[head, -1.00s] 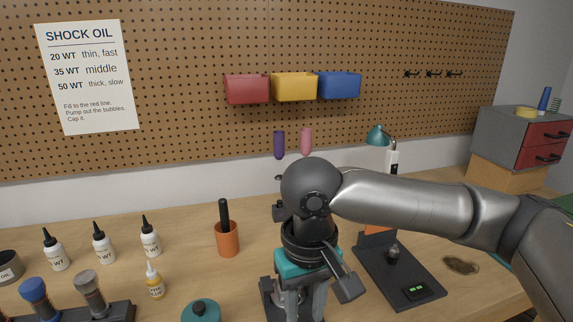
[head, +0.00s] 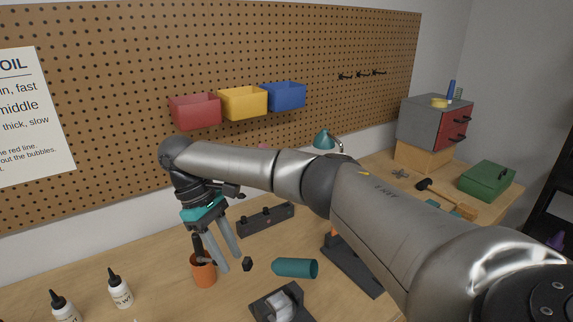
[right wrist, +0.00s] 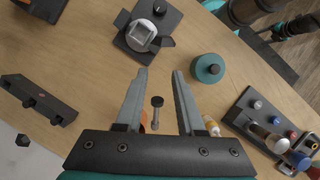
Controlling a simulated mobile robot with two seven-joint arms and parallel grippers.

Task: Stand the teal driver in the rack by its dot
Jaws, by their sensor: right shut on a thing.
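The teal driver's thick handle (head: 295,268) shows in the head view, lying about level just right of my right gripper's fingertips. Its shaft is not clear, and I cannot make the driver out in the right wrist view. My right gripper (head: 231,265) points down beside the orange cup; its two grey fingers also show in the right wrist view (right wrist: 159,74). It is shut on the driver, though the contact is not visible. The dark rack (head: 281,217) stands behind, near the wall, with a small reddish mark on it; it also shows in the right wrist view (right wrist: 25,92). My left gripper is not in view.
The orange cup (head: 204,272) with a black-handled tool is close to my right fingers. A dark stand (head: 262,303) with a pale block is at the front.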

